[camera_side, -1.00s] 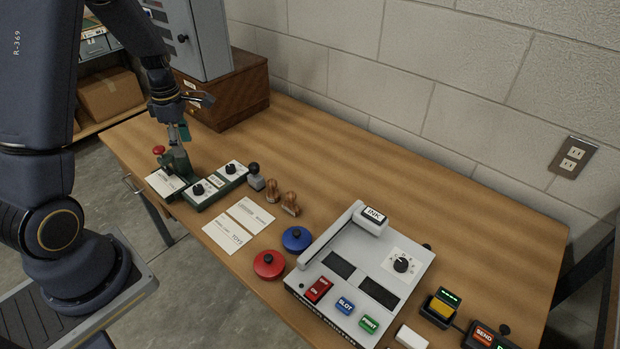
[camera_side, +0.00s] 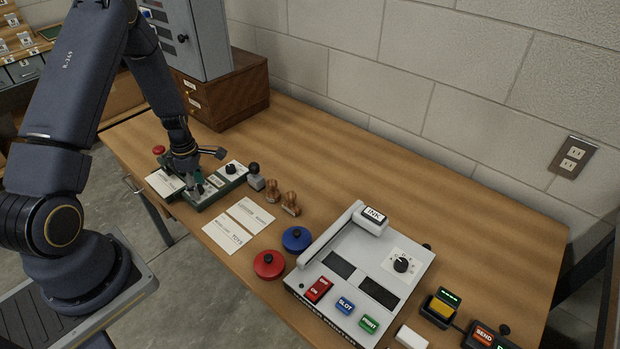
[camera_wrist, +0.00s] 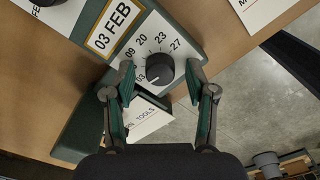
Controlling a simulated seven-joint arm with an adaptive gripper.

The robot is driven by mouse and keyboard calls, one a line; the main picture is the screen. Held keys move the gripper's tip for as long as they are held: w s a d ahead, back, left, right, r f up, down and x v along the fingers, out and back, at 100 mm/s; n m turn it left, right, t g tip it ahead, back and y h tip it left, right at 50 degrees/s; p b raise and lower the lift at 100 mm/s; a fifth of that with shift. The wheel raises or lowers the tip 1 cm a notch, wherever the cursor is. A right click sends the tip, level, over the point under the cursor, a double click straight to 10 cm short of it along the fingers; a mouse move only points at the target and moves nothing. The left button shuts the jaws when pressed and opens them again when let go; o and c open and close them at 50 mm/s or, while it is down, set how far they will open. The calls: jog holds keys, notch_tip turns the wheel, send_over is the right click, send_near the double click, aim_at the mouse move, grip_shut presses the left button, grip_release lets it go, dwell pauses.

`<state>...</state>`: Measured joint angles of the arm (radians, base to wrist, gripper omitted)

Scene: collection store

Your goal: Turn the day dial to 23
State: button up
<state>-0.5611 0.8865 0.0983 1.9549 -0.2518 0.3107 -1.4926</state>
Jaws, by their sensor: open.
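The day dial (camera_wrist: 160,69) is a black knob on a white plate in the wrist view, with numbers such as 09, 20, 23 and 27 around it. It is set in a green device (camera_side: 216,188) on the table. A window (camera_wrist: 113,27) beside the dial reads 03 FEB. My gripper (camera_wrist: 160,78) is open, with one green-padded finger on each side of the dial, apart from it as far as I can tell. In the side view my gripper (camera_side: 197,189) covers the dial. A second black knob (camera_side: 231,168) stands farther right on the device.
A red knob (camera_side: 158,150) rises at the device's left end. A grey machine (camera_side: 362,270) stands farther right. Wooden drawers (camera_side: 228,95) stand behind. The table's back middle is clear.

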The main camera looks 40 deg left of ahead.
grip_shut()
dwell(0.3)
